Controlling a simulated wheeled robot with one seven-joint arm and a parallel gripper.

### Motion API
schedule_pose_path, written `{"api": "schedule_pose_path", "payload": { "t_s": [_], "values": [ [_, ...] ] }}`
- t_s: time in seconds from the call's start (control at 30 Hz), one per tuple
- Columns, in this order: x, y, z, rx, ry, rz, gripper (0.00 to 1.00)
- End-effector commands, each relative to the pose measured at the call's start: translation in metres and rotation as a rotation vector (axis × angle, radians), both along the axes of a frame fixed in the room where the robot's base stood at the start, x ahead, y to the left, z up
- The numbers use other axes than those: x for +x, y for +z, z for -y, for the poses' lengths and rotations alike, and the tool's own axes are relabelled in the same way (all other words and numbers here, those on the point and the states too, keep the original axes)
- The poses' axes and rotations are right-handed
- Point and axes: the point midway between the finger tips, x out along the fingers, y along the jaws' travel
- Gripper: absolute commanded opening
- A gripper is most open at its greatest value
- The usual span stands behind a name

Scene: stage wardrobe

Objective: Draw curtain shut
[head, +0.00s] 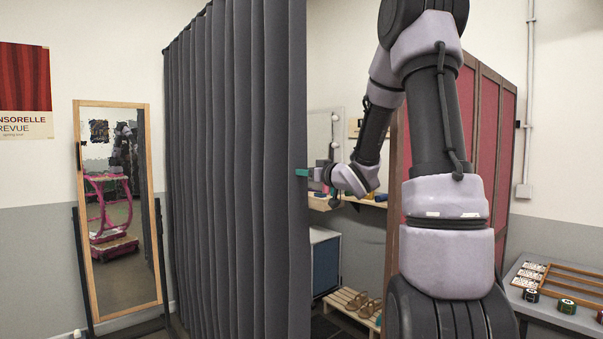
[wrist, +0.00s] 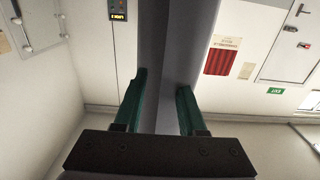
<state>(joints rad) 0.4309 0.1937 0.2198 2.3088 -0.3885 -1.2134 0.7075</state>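The dark grey pleated curtain (head: 235,180) hangs from the top of the view, covering the middle left of the head view. Its right edge is beside my gripper (head: 302,172), which reaches it from the right at about mid-height. One teal finger shows in front of the curtain's edge. In the wrist view, my gripper's (wrist: 162,85) two green fingers stand apart, with the grey curtain (wrist: 175,35) edge-on between them. The fingers look open, one on each side of the cloth. Whether either finger touches the cloth is hard to tell.
Right of the curtain's edge is an opening with a wooden slatted bench (head: 352,303) bearing sandals (head: 370,308), and a blue-sided cabinet (head: 326,262). A tall mirror (head: 120,205) stands at left. A red-panelled screen (head: 490,150) and a grey table (head: 560,312) are at right.

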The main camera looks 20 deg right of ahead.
Motion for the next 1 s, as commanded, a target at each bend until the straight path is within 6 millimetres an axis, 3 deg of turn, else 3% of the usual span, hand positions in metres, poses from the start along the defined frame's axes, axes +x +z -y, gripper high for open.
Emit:
{"api": "schedule_pose_path", "payload": {
  "t_s": [0.17,0.5,0.7,1.0],
  "values": [
    [0.0,0.006,0.0,-0.001,0.001,0.003,0.4],
    [0.0,0.068,0.0,-0.003,0.0,0.006,0.4],
    [0.0,0.094,0.0,-0.001,0.0,0.003,0.4],
    [0.0,0.1,0.0,0.001,-0.001,-0.001,0.4]
  ]
}}
